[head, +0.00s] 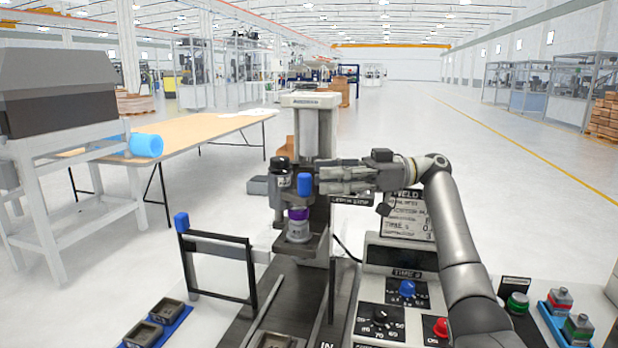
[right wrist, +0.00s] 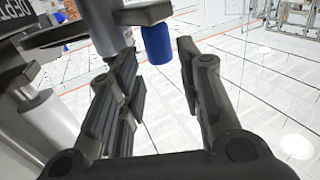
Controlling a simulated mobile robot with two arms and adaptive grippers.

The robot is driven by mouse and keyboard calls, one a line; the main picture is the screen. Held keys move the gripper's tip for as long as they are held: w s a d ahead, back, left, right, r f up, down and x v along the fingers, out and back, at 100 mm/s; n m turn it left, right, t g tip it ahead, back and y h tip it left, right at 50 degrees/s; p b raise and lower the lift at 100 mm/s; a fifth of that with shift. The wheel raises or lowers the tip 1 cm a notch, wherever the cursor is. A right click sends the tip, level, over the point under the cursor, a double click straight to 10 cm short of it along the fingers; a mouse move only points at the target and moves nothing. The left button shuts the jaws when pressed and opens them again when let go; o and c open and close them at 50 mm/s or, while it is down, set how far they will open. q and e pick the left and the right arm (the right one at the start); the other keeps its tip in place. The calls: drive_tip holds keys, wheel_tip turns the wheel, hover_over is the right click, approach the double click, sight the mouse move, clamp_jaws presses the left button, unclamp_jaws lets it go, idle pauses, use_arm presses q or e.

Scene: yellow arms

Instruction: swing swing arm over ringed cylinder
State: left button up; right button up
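The ringed cylinder (head: 298,226), grey with a purple ring, stands upright on the machine's dark plate in the head view. Just above it is a blue knob (head: 305,183). In the right wrist view this knob (right wrist: 157,44) is attached to a dark arm (right wrist: 146,13), which seems to be the swing arm; the head view shows little of it. My right gripper (head: 325,179) reaches in from the right at the knob. In the right wrist view the gripper (right wrist: 157,62) is open, with the knob between its fingertips and gaps on both sides. My left gripper is not in view.
A black gate frame (head: 218,268) with a blue handle (head: 181,222) stands left of the machine. A control panel (head: 392,300) with blue, black and red knobs is at the lower right. Small parts lie in blue trays (head: 158,330) at the lower left.

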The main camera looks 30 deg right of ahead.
drive_tip(key=v, duration=0.6)
drive_tip(key=shift+d, duration=0.35)
drive_tip(key=shift+s, duration=0.1)
drive_tip(key=shift+c, duration=0.4)
